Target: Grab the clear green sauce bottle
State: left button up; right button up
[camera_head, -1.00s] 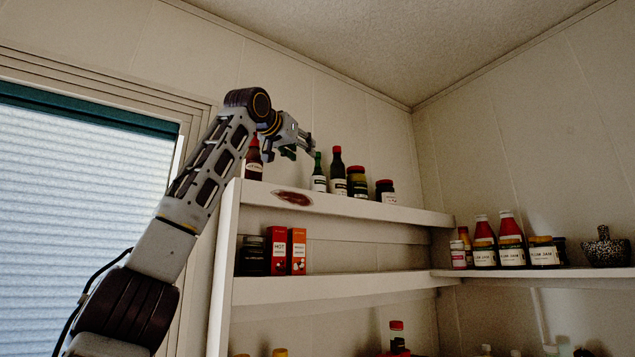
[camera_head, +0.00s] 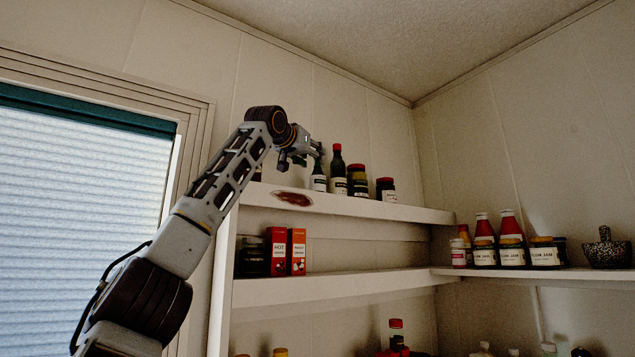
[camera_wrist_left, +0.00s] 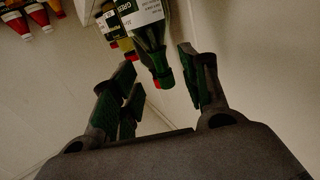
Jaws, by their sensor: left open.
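The clear green sauce bottle (camera_head: 318,179) stands upright on the top shelf, with a white label. My left gripper (camera_head: 310,154) is at its upper part and hides its cap in the head view. In the left wrist view, the gripper (camera_wrist_left: 160,78) is open, with the bottle's green neck (camera_wrist_left: 158,64) reaching between or just ahead of its fingers. I see no grip on it. My right gripper is in neither view.
A dark red-capped bottle (camera_head: 338,172) stands close to the right of the green one, then red-lidded jars (camera_head: 357,182). Red boxes (camera_head: 278,250) stand on the shelf below. The wall is close behind.

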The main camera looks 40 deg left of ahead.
aim_at(318, 164)
pick_arm(q)
jog(key=shift+w+r, duration=0.1)
jog(key=shift+w, duration=0.05)
jog(key=shift+r+p+x, duration=0.15)
jog(key=shift+p+x, duration=0.35)
jog(key=shift+x, duration=0.1)
jog(key=shift+r+p+x, duration=0.15)
jog(key=shift+p+x, duration=0.35)
jog(key=shift+x, duration=0.1)
jog(key=shift+p+x, duration=0.5)
jog(key=shift+x, duration=0.4)
jog(key=shift+w+a, duration=0.2)
jog(key=shift+w, duration=0.2)
jog(key=shift+s, duration=0.1)
grip_shut()
